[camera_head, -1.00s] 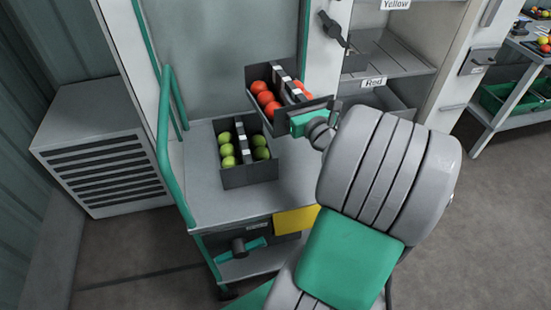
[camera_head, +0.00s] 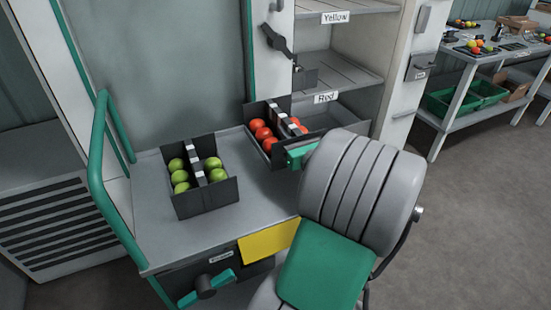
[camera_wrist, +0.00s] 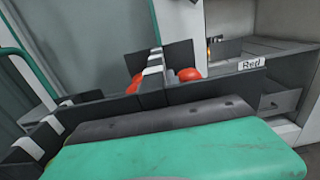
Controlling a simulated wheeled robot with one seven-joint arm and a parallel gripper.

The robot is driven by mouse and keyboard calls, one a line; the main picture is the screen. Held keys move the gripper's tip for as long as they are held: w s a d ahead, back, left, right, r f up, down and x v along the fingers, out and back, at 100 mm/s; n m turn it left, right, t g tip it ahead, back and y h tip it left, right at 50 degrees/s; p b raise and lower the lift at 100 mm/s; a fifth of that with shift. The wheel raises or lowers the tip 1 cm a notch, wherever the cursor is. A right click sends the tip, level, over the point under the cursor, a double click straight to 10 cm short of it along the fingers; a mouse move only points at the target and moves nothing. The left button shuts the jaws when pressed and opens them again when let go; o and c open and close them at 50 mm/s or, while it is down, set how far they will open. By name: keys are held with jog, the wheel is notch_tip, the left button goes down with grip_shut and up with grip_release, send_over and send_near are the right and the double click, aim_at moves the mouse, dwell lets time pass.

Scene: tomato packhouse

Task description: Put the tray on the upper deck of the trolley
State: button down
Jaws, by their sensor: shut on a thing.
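A dark tray of red tomatoes (camera_head: 258,152) is at the right part of the trolley's upper deck (camera_head: 150,222) in the head view. My gripper (camera_head: 297,155) is shut on its near right side. The tray looks level and very low over the deck; I cannot tell whether it touches. In the wrist view the tray (camera_wrist: 205,92) fills the middle beyond my green gripper, with a few red tomatoes showing. A second dark tray, holding green tomatoes (camera_head: 207,198), stands on the deck to its left, with a gap between them.
The trolley's green handle (camera_head: 98,160) rises at the left. Behind stands a cabinet with shelves labelled Yellow (camera_head: 335,17) and Red (camera_head: 326,97), close to the held tray's right. A yellow panel (camera_head: 268,243) hangs at the deck's front edge. Bare deck lies in front of the held tray.

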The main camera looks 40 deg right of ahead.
jog(key=a+f+b, duration=0.1)
jog(key=f, duration=0.1)
jog(key=w+f, duration=0.1)
jog(key=f, duration=0.1)
jog(key=a+f+b, duration=0.1)
jog(key=f, duration=0.1)
jog(key=shift+w+a+f+b, duration=0.1)
jog(key=shift+w+a+b, duration=0.05)
jog(key=shift+a+b, duration=0.2)
jog(key=shift+f, duration=0.3)
jog(key=c, duration=1.3)
grip_release()
